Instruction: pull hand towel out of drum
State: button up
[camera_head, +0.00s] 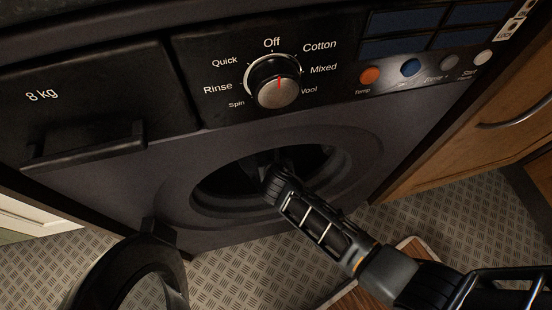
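The drum (222,184) is a dark round opening in the front of a dark grey washing machine (110,190). Its door (98,275) hangs open at the lower left. My arm reaches in from the lower right, and my gripper (262,163) is at the drum mouth, partly inside. The gripper's fingers are dark against the dark drum, so I cannot tell whether they are open or shut. No hand towel shows; the drum's inside is mostly dark and partly blocked by my gripper.
A dial (277,82) and several buttons sit on the panel above the drum. A drawer handle (85,145) sticks out at the left. A wooden cabinet (470,140) stands at the right. A wooden-bottomed tray or basket (372,296) lies on the patterned floor (260,265), partly behind my arm.

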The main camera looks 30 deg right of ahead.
jog(key=shift+s+f, duration=0.1)
grip_shut()
dwell(0.3)
notch_tip(320, 180, up, 7)
jog(key=p, duration=0.8)
jog(key=s+a+p, duration=0.2)
jog(key=s+a, duration=0.2)
jog(key=s, duration=0.8)
jog(key=s+a+p, duration=0.2)
jog(key=s+a, duration=0.2)
jog(key=s, duration=0.9)
jog(key=s+a+p, duration=0.3)
jog(key=s+a, duration=0.1)
jog(key=s, duration=0.9)
jog(key=shift+a, duration=0.2)
